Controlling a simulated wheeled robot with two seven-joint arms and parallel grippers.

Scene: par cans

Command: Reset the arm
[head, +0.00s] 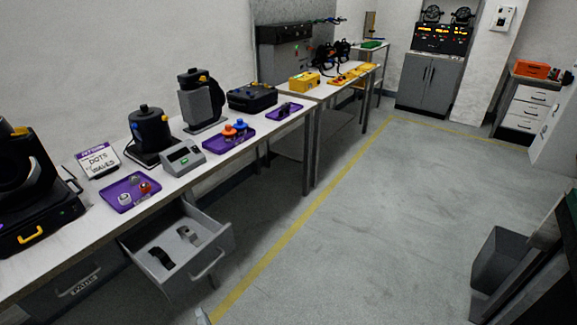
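Only a small pale tip at the bottom edge seems to be my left gripper (203,317). It is on the floor side of the open drawer (172,255), below and apart from it. Its fingers are cut off by the frame, so I cannot tell whether it is open or shut. I do not see my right gripper. The drawer is pulled out under the near table and holds a black item (161,257) and a grey item (188,235).
The near white table (75,236) bears purple trays, a grey scale (183,157), black devices and a sign (98,160). A second table (330,90) with yellow items stands beyond. A grey bin (497,262) stands at right. The middle floor (370,220) is clear.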

